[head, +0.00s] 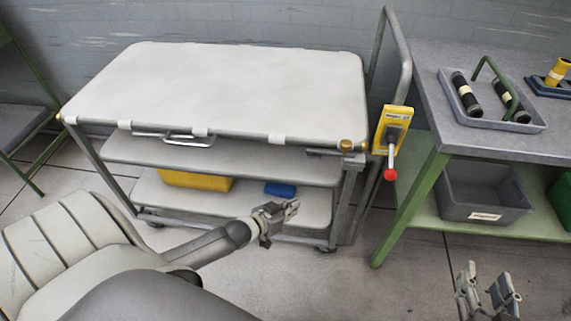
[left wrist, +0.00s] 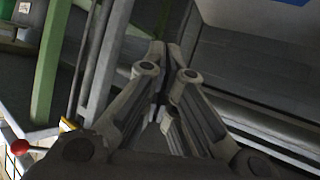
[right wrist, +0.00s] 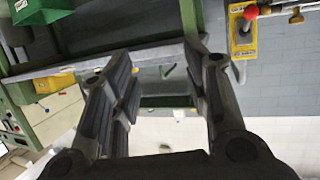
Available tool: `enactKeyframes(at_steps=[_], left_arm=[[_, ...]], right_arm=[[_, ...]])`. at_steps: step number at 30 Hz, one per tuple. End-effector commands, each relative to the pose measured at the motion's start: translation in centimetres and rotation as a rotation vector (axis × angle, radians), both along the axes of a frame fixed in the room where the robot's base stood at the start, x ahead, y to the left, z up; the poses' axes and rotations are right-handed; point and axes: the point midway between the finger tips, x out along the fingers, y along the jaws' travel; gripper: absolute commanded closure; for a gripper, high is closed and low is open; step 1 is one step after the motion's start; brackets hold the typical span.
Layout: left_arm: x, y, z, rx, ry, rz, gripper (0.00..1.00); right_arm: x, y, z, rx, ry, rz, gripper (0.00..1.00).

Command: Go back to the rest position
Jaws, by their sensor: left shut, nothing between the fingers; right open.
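My left gripper (head: 290,208) shows in the head view in front of the cart's lower shelf, with its fingers together and empty. In the left wrist view its fingers (left wrist: 160,95) meet at the tips. My right gripper (head: 487,292) is at the lower right of the head view, over the floor, with its fingers apart. In the right wrist view the fingers (right wrist: 165,90) stand wide apart with nothing between them.
A grey cart (head: 230,85) with a bare top stands ahead; a yellow bin (head: 195,181) and blue item (head: 280,189) lie on its lower shelf. A yellow box with a red-knobbed lever (head: 390,174) is at its right. A green-legged table (head: 425,195) holds a tray (head: 535,126).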

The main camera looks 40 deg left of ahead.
Motion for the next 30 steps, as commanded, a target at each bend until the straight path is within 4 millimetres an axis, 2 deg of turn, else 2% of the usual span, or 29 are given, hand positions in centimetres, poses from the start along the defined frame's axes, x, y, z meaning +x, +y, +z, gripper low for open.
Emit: enactKeyframes(at_steps=[7, 23, 26, 29, 30], left_arm=[[-0.5, 0.2, -0.7, 0.010, 0.021, 0.005, 1.00], [-0.6, 0.2, -0.8, 0.012, 0.023, 0.006, 1.00], [-1.2, 0.3, -1.6, 0.022, 0.046, 0.012, 1.00], [-2.6, 0.6, -3.4, 0.042, 0.095, 0.022, 1.00], [-3.4, 0.7, -4.4, 0.054, 0.121, 0.026, 1.00]], right_arm=[[0.0, 0.0, 0.4, 0.000, 0.000, 0.000, 0.57], [0.1, 0.0, 0.1, -0.001, 0.005, 0.000, 0.57], [0.3, 0.0, -1.6, -0.008, 0.035, 0.000, 0.57], [0.7, 0.1, -5.3, -0.023, 0.101, -0.002, 0.57], [0.8, 0.1, -7.2, -0.030, 0.134, -0.002, 0.57]])
